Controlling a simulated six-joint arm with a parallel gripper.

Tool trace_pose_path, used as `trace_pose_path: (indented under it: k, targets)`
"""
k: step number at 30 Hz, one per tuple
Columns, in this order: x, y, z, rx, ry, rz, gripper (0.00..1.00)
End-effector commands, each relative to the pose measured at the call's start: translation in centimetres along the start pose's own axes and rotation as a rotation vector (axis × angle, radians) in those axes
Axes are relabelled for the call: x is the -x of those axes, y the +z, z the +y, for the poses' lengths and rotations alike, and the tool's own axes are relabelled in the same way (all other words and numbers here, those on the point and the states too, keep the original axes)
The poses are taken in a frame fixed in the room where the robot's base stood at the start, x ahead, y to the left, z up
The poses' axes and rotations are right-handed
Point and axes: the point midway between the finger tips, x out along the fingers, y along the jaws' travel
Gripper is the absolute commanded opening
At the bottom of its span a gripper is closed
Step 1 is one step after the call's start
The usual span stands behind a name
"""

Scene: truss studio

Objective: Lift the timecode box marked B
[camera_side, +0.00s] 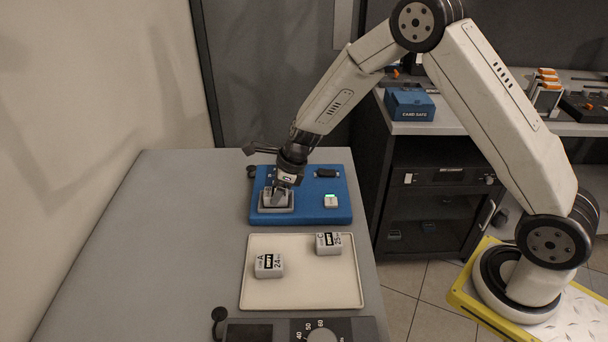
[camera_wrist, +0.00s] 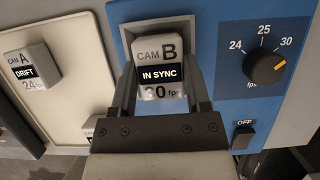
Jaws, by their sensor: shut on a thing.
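The timecode box marked B (camera_wrist: 160,52) reads "CAM B", "IN SYNC" and a partly covered fps figure in the wrist view. It is at the grey-rimmed dock (camera_wrist: 203,38) of the blue sync unit (camera_wrist: 228,55). My gripper (camera_wrist: 161,88) is shut on the box, one finger on each side. In the side view my gripper (camera_side: 280,196) points down at the dock on the blue unit (camera_side: 300,216) and partly hides the box. I cannot tell whether the box is clear of the dock floor.
A cream tray (camera_side: 300,292) in front holds box A (camera_side: 268,265), which reads "DRIFT", and another grey box (camera_side: 328,243). The blue unit has an fps knob (camera_wrist: 266,67) pointing towards 30 and a switch (camera_wrist: 243,137) by "OFF". The table's left side is clear.

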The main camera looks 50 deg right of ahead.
Motion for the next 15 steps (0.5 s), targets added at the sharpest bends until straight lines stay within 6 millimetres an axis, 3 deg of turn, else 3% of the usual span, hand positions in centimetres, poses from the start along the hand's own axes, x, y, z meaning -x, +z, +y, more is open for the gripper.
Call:
trace_pose_path:
  k: [7, 15]
  targets:
    - [1.3, 0.6, -0.1, 0.001, -0.002, -0.003, 0.0]
    - [4.3, 0.9, 0.7, -0.001, -0.001, -0.001, 0.0]
